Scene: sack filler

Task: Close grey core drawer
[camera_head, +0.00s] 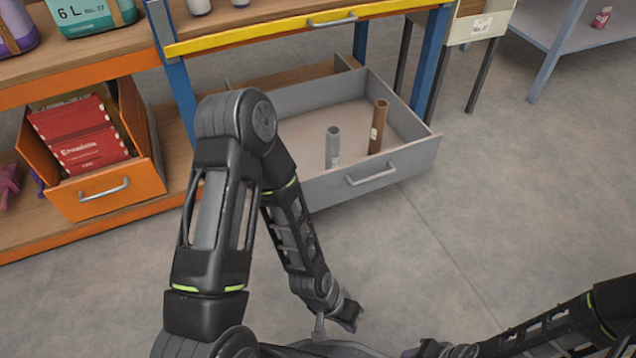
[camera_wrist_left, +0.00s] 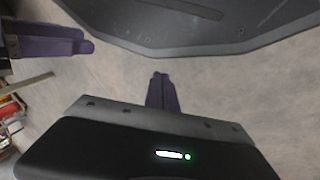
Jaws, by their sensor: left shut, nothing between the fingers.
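The grey core drawer (camera_head: 410,160) stands pulled out below the yellow-fronted bench in the head view, with a bar handle (camera_head: 371,174) on its front. A grey core (camera_head: 333,147) and a brown core (camera_head: 378,127) stand upright inside it. My arm hides the drawer's left part. My left gripper (camera_head: 350,318) is in front of the drawer, low and apart from it. Its fingers (camera_wrist_left: 162,91) are together and empty in the left wrist view. My right arm enters at the lower right; its gripper is too unclear to judge.
An orange drawer (camera_head: 107,193) holding red boxes (camera_head: 80,135) is open at left. A yellow drawer front (camera_head: 290,28) with a handle sits above the grey drawer. Blue bench legs (camera_head: 432,60) stand beside it. The floor (camera_head: 470,220) to the right is clear.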

